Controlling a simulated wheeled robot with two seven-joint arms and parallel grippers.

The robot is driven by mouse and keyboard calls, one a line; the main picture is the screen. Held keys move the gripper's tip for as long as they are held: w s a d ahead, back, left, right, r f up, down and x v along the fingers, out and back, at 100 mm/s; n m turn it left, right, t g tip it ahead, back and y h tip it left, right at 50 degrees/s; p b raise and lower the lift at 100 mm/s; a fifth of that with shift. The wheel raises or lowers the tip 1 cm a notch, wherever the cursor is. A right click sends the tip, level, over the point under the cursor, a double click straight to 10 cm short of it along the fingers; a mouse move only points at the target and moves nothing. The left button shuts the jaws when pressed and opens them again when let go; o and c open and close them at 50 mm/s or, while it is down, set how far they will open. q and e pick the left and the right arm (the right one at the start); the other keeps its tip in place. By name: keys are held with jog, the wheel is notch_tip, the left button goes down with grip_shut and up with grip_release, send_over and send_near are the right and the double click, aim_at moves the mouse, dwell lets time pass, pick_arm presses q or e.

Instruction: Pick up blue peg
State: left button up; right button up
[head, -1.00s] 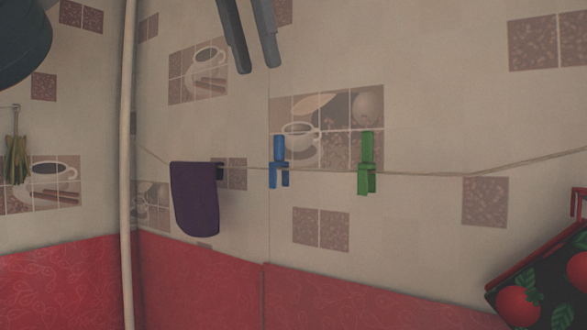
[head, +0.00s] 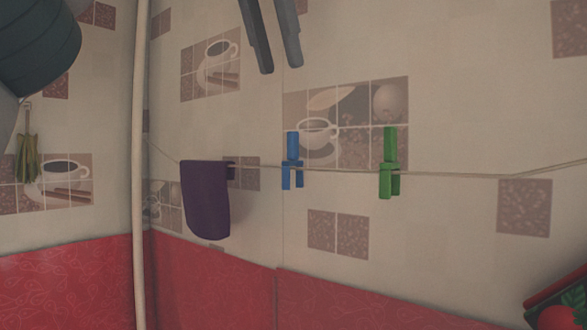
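The blue peg (head: 292,160) is clipped upright on a thin line strung in front of the tiled wall. It stands between a purple cloth (head: 206,202) on its left and a green peg (head: 389,163) on its right. My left gripper (head: 280,68) hangs in from the top edge, fingers pointing down. The fingers are apart with nothing between them. In the picture they are above and slightly left of the blue peg, clear of it. My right gripper is out of view.
A pale vertical pole (head: 139,180) stands left of the purple cloth. The line (head: 455,174) runs on to the right edge. A dark crate with red fruit (head: 556,318) is at the lower right. A dried bunch (head: 28,155) hangs at the left.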

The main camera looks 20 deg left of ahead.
pick_arm(q)
jog(key=f, duration=0.1)
jog(key=b, duration=0.5)
send_near(296, 149)
jog(key=w+f, duration=0.2)
jog(key=f, duration=0.1)
jog(key=w+d+f, duration=0.1)
jog(key=w+f, duration=0.1)
jog(key=shift+f, duration=0.3)
jog(key=shift+w+f, duration=0.15)
jog(key=shift+f, duration=0.65)
jog(key=shift+x, duration=0.75)
jog(key=shift+p+x, duration=0.3)
jog(key=shift+x, duration=0.75)
jog(key=shift+a, duration=0.1)
